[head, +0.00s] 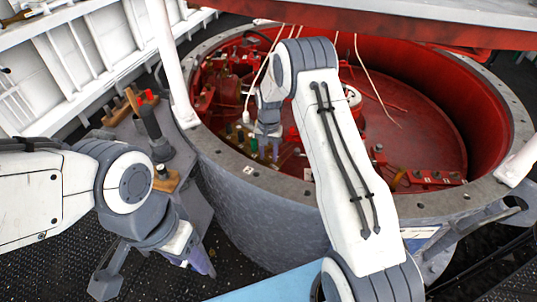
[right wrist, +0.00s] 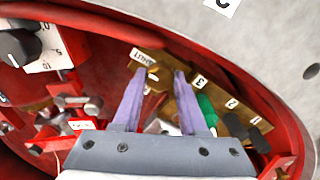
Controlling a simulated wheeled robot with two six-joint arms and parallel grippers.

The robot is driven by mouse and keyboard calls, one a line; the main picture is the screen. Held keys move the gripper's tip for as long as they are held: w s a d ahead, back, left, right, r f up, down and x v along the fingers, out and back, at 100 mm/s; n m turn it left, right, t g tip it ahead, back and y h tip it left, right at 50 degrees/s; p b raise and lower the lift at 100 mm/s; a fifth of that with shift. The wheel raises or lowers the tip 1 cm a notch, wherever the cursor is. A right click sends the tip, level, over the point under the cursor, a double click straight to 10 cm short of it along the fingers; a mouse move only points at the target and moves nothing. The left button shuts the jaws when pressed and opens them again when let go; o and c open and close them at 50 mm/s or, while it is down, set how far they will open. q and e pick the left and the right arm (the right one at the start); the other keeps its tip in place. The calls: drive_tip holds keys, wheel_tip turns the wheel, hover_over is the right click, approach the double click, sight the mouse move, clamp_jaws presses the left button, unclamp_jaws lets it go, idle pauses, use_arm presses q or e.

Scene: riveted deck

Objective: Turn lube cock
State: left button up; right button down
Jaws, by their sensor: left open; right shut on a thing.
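My right gripper (right wrist: 160,75) reaches down inside the red-lined round well. It is shut on a small part at the brass strip (right wrist: 190,105), seemingly the lube cock, mostly hidden between its purple fingers. A white label reading SHUT (right wrist: 143,58) lies just beyond the fingertips. A green handle (right wrist: 207,110) stands close beside the right finger, with black handles (right wrist: 235,125) further along the strip by numbered labels. In the head view the right gripper (head: 268,150) is partly hidden among the valve handles. My left gripper (head: 203,266) is open and empty, outside the well.
The well's grey bolted rim (head: 235,172) encloses the workspace. A dial knob (right wrist: 18,45) and red-and-metal fittings (right wrist: 70,112) sit left of the right gripper. White posts (head: 172,65) stand by the rim. A grey stand with levers (head: 150,125) is beside my left arm.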

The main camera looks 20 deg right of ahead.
sight(269, 156)
drive_tip(key=shift+w, duration=0.1)
drive_tip(key=shift+c, duration=2.2)
unclamp_jaws()
wheel_tip(269, 156, up, 11)
drive_tip(key=b, duration=0.1)
drive_tip(key=shift+f, duration=0.2)
drive_tip(key=s+a+r+n, duration=0.3)
drive_tip(key=s+a+r, duration=0.1)
drive_tip(key=s+a, duration=0.35)
drive_tip(key=s+a+r+n, duration=0.35)
drive_tip(key=s+a, duration=0.25)
drive_tip(key=a, duration=0.2)
drive_tip(key=s+a+n+y, duration=0.1)
drive_tip(key=s+n, duration=0.7)
drive_tip(key=s, duration=1.5)
drive_tip(key=shift+s+a+r, duration=0.25)
drive_tip(key=shift+a+r, duration=0.2)
drive_tip(key=shift+a, duration=0.25)
